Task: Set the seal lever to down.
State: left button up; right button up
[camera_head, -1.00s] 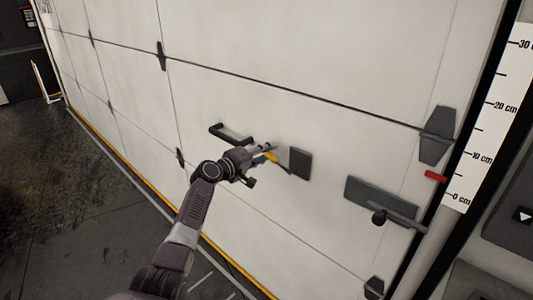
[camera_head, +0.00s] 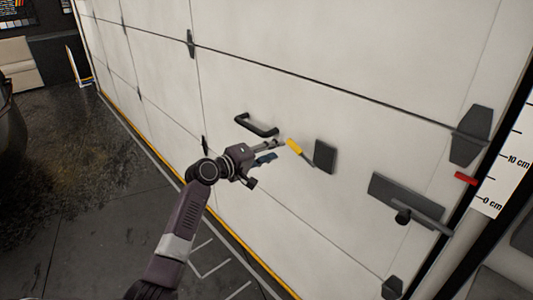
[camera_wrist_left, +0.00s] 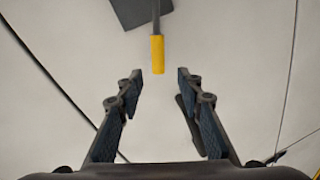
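A lever with a yellow grip (camera_head: 294,146) and a thin grey rod sits beside a dark square plate (camera_head: 325,156) on the white door. In the head view it slants, with the yellow end up and to the left. My left gripper (camera_head: 276,150) is just left of the yellow grip, open and empty. In the left wrist view the yellow grip (camera_wrist_left: 157,54) lies ahead of the open fingers (camera_wrist_left: 160,80), roughly centred between them, apart from both. My right gripper is not in view.
A black pull handle (camera_head: 256,125) is on the door above the left gripper. Open floor lies to the left.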

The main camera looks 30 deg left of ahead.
pick_arm(q)
jog(key=shift+v, duration=1.5)
jog(key=shift+f, duration=0.1)
jog(key=s+d+f+m+g+y, duration=0.15)
jog(key=s+f, duration=0.25)
jog(key=f, duration=0.9)
jog(key=s+f+g+y, duration=0.1)
jog(key=s+f+g, duration=0.3)
jog(key=f, duration=0.9)
jog(key=s+f+m+g+y, duration=0.1)
jog(key=s+f, duration=0.4)
jog(key=f, duration=0.8)
jog(key=s+d+f+m+g, duration=0.2)
jog(key=s+f, duration=0.6)
jog(key=s, duration=0.1)
jog(key=s+d+f+m+g, duration=0.2)
jog(key=s+f, duration=0.7)
jog(key=s+d+f+m+g, duration=0.1)
jog(key=s+d+f+m, duration=0.1)
jog(key=s, duration=0.8)
jog(key=s+d+f+m+g, duration=0.1)
jog(key=s+f, duration=0.3)
jog(key=s, duration=0.6)
jog(key=s+d+f+m+g, duration=0.1)
jog(key=s+d+f+m, duration=0.3)
jog(key=s, duration=0.7)
jog(key=shift+g+y, duration=0.35)
jog(key=shift+y, duration=0.1)
jog(key=shift+d+f, duration=0.1)
